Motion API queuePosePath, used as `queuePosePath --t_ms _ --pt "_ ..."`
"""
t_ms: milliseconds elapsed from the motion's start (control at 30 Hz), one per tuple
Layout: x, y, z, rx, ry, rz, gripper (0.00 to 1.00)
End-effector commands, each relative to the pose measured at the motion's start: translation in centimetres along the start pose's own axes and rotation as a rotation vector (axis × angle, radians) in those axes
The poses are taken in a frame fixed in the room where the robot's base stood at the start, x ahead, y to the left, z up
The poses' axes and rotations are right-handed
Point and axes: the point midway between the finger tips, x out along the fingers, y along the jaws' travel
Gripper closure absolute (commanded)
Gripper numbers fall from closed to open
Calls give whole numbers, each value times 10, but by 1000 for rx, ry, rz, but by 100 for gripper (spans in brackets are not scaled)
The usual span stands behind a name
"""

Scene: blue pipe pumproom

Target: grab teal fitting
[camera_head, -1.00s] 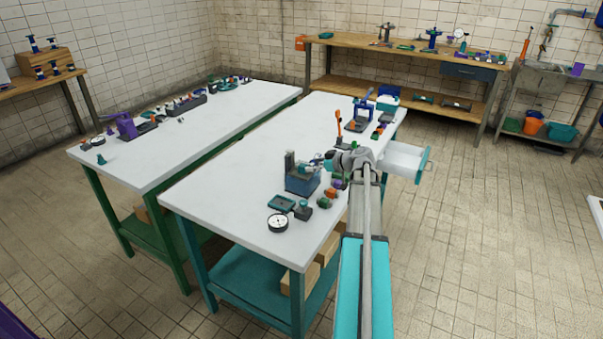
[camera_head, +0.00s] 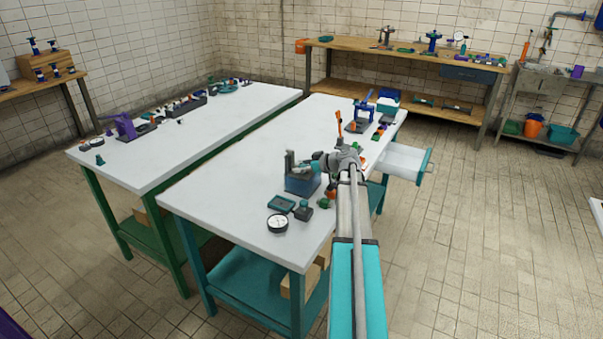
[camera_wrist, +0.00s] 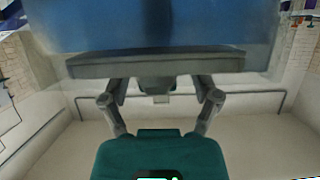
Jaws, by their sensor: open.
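A small teal piece (camera_head: 313,167), likely the teal fitting, shows at the upper right of a blue box-like holder (camera_head: 300,186) on the near white table. My gripper (camera_head: 321,163) is beside it, at the holder's right, and partly covers it. In the wrist view, my gripper (camera_wrist: 160,88) has its two fingers spread apart. The blue body with a grey edge fills the top of that view, very close. A small greenish-grey part (camera_wrist: 157,84) shows between the fingers. I cannot tell whether it is the fitting or whether a finger touches it.
A teal tray (camera_head: 281,203), a dark teal-topped block (camera_head: 303,210) and a round gauge (camera_head: 277,223) lie in front of the holder. A blue press (camera_head: 361,112) stands farther back. The table's left half is clear.

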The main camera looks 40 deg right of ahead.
Motion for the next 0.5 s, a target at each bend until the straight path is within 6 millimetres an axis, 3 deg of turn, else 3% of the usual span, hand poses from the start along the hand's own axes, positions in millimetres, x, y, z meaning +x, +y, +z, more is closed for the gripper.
queuePosePath --t_ms 467,500 --pt "0 0 0 0 0 0 20" --pt "0 0 0 0 0 0 24"
